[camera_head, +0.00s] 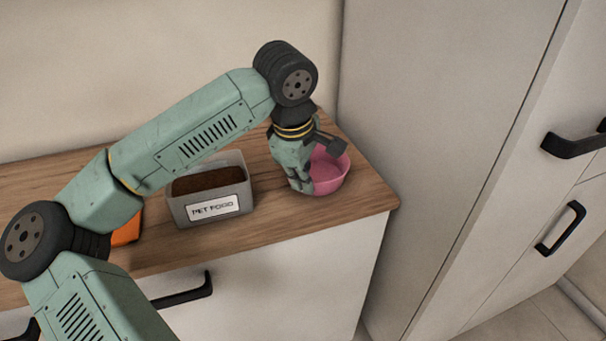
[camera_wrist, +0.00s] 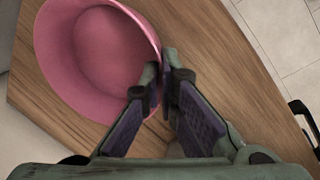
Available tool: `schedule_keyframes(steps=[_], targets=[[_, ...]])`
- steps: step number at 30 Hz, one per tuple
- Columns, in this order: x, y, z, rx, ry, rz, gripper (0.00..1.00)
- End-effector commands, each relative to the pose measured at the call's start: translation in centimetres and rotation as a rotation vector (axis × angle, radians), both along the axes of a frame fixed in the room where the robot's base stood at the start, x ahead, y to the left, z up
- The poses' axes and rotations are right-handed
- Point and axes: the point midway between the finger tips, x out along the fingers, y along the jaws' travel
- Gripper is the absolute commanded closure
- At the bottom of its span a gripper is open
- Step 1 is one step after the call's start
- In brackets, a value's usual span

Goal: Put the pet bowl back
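The pink pet bowl (camera_head: 333,174) is at the right end of the wooden counter, upright and empty as far as I can see. It also fills the upper left of the wrist view (camera_wrist: 98,50). My gripper (camera_head: 303,188) comes down at the bowl's left side and hides part of it. In the wrist view my gripper (camera_wrist: 163,76) has one finger inside the bowl and one outside, closed on the rim. I cannot tell whether the bowl's base touches the counter.
A grey bin labelled PET FOOD (camera_head: 178,211), filled with brown food, stands left of the bowl on the counter (camera_head: 270,226). An orange thing (camera_head: 127,233) is partly hidden behind my arm. A tall pale cabinet (camera_head: 440,120) stands right of the counter.

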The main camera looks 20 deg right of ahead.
Motion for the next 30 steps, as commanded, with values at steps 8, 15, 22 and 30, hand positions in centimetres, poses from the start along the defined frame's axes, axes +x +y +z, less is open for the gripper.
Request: schedule_keyframes(steps=[8, 15, 22, 30], targets=[[0.01, 0.01, -0.17, -0.001, -0.002, 0.001, 1.0], [0.0, 0.02, -0.4, 0.001, 0.0, 0.001, 0.91], [0.0, 0.02, -0.4, 0.0, -0.001, 0.001, 0.75], [-0.01, 0.01, -0.35, -0.001, -0.001, 0.001, 0.75]])
